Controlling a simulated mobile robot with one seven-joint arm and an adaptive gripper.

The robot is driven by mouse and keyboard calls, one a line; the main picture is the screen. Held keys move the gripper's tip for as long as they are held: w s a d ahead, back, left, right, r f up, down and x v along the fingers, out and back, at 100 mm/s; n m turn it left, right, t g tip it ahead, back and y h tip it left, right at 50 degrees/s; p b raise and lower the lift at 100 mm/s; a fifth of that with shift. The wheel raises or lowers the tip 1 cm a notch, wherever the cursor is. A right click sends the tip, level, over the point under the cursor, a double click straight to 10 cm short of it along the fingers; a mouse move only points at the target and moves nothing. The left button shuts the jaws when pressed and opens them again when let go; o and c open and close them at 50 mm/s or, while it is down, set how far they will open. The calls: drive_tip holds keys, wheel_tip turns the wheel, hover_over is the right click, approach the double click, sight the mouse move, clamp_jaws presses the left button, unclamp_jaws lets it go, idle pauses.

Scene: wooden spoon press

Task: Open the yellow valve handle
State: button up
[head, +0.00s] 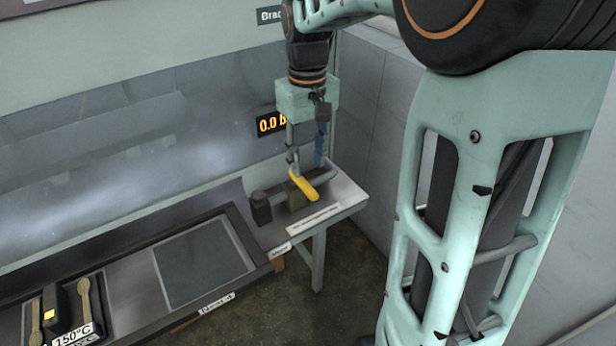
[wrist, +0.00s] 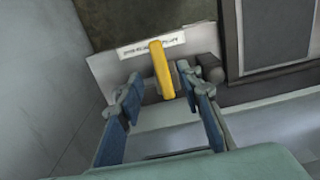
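The yellow valve handle (head: 304,185) sits on a dark valve body (head: 296,200) on a small grey side table at the right end of the bench. My gripper (head: 306,162) points down just above and behind the handle. In the wrist view the handle (wrist: 161,70) shows between and beyond the two blue fingers of my gripper (wrist: 158,95). The fingers are open, with a clear gap on both sides of the handle. No contact with the handle is visible.
A display reading "0.0 b" (head: 271,123) is on the panel behind. A dark press bench (head: 120,262) with a grey plate (head: 203,263) and wooden spoons (head: 86,300) lies to the left. A wall (head: 375,120) stands close on the right of the small table (head: 345,191).

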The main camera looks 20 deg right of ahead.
sight(308, 187)
wheel_tip(308, 187, down, 7)
drive_tip(key=shift+r, duration=0.1)
idle(0.3)
clamp_jaws()
